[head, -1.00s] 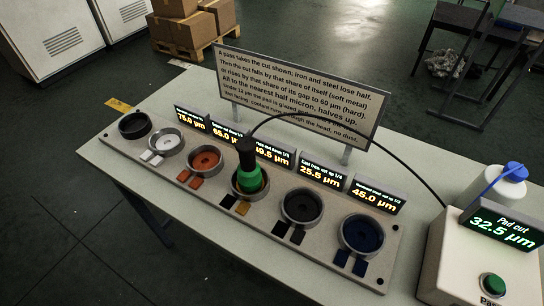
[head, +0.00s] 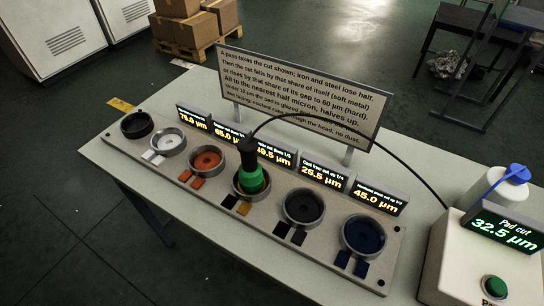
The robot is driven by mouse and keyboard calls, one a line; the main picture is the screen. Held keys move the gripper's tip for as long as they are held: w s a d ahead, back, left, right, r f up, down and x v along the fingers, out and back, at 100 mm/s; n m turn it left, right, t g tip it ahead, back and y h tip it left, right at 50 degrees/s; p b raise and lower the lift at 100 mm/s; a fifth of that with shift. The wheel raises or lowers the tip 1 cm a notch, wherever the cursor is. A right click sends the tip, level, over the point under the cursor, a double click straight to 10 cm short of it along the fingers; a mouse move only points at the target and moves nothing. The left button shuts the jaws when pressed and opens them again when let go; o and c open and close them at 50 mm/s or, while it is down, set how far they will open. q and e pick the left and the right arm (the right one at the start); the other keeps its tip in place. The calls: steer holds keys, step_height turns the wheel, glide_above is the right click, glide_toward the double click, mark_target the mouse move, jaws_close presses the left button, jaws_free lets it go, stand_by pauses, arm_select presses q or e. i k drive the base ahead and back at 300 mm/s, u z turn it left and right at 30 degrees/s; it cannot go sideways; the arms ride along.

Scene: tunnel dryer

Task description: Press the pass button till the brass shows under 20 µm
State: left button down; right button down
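The green pass button (head: 494,286) is on the front of a pale box at the lower right, its label partly cut off by the frame edge. The pad cut display (head: 507,231) on that box reads 32.5 µm. A black and green polishing head (head: 250,172) stands in the fourth cup from the left, which has a black and a brass-coloured tile (head: 243,208) before it. The display behind that cup (head: 276,153) ends in 9.5 µm; the head covers its left part, so the first digit is unclear. Neither gripper is in view.
Other displays read 75.0, 65.0, 25.5 (head: 322,174) and 45.0 µm (head: 380,195). A sign (head: 300,95) stands behind the cup rail (head: 150,155). A black cable (head: 350,122) arches from the head towards the box. A white bottle with a blue top (head: 510,185) stands behind the box.

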mark_target(498, 287)
steer(key=u, duration=0.25)
steer(key=k, duration=0.85)
steer(key=z, duration=1.2)
steer(key=i, duration=0.5)
steer(key=z, duration=0.05)
